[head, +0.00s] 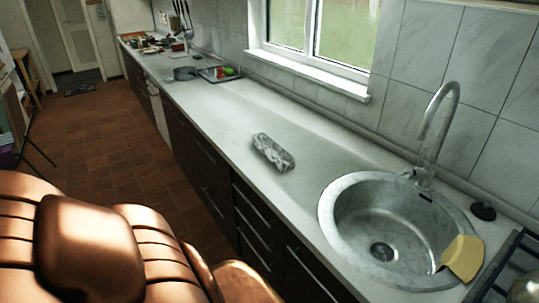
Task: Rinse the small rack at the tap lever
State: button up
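The tap (436,130) rises behind the round metal sink (352,245), with its spout curving over the basin. A short piece at the left of the tap's base (409,173) may be its lever; it is too small to be sure. A small grey, mottled oblong thing (273,152) lies on the counter left of the sink; I cannot tell whether it is the small rack. The basin shows no standing water, and no stream falls from the spout.
A yellow piece (463,257) lies over the sink's right rim. A black round piece (483,211) lies right of the tap. A dark grate (496,270) is at the lower right. A pan (185,73) and tray (218,74) stand farther along the counter (215,118).

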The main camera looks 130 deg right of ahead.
aim_at(421, 158)
jog(key=z, duration=4.2)
jog(key=k, duration=0.35)
jog(key=z, duration=0.9)
jog(key=i, duration=0.95)
jog(key=u, duration=0.75)
